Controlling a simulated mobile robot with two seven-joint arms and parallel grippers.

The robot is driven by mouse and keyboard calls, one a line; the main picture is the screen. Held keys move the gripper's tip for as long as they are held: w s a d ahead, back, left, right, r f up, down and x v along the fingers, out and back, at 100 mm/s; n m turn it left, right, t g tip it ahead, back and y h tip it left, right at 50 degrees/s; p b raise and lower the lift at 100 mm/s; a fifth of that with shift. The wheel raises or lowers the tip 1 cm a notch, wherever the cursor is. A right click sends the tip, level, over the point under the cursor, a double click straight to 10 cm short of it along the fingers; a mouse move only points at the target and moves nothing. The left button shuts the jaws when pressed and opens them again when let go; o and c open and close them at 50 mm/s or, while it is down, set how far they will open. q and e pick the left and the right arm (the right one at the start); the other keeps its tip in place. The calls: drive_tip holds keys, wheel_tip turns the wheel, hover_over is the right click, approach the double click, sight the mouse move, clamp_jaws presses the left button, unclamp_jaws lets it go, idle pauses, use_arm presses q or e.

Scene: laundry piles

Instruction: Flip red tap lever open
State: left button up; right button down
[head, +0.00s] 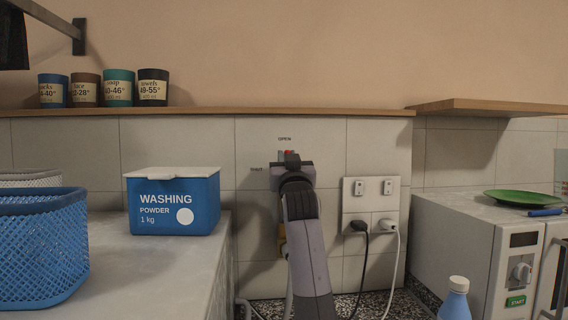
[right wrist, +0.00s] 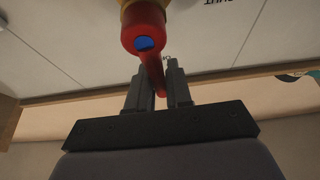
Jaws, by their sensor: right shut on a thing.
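The red tap lever (right wrist: 156,76) extends from a round red hub with a blue centre on a yellow tap body (right wrist: 130,10) in the right wrist view. My right gripper (right wrist: 157,66) has its two fingers on either side of the lever and is shut on it. In the head view my right gripper (head: 288,163) is at the tiled wall, hiding most of the tap; a bit of red shows just above it. The lever points roughly up, towards the wall label OPEN (head: 284,139). The label SHUT (head: 256,169) is to its left. My left gripper is not in view.
A blue washing powder box (head: 172,204) and a blue basket (head: 40,250) stand on the left counter. A socket panel (head: 371,207) with two plugged cables is right of my arm. A wooden shelf (head: 200,112) runs above. A blue bottle (head: 455,300) stands lower right.

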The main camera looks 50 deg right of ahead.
drive_tip(key=shift+d+m, duration=0.1)
drive_tip(key=shift+m, duration=0.3)
drive_tip(key=c, duration=1.1)
unclamp_jaws()
drive_tip(key=shift+s, duration=0.1)
drive_tip(key=b+v, duration=0.1)
drive_tip(key=v, duration=0.6)
drive_tip(key=shift+b, duration=0.4)
